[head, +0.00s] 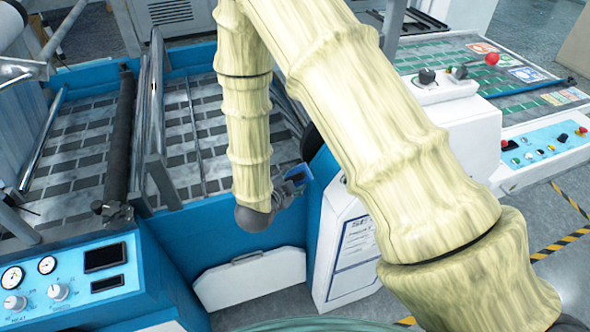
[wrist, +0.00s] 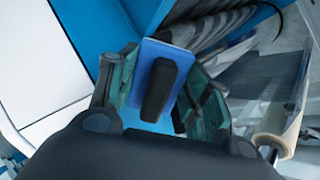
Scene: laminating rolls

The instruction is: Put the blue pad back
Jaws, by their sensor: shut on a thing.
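The blue pad (wrist: 150,58) is a flat blue plate with a dark grip on its face. In the wrist view it sits between the two fingers of my gripper (wrist: 162,92), which is shut on it. In the head view my gripper (head: 288,186) is at the end of my arm, over the blue side of the machine, and a small part of the blue pad (head: 299,173) shows beside the fingers. Most of the pad is hidden there. I cannot tell in the head view whether the pad touches the machine.
A blue laminating machine has a patterned bed (head: 75,150) with metal rollers (head: 120,140) at left. A gauge panel (head: 75,280) is at front left. A white housing with a label (head: 350,240) stands right of the gripper. A button panel (head: 545,148) is farther right.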

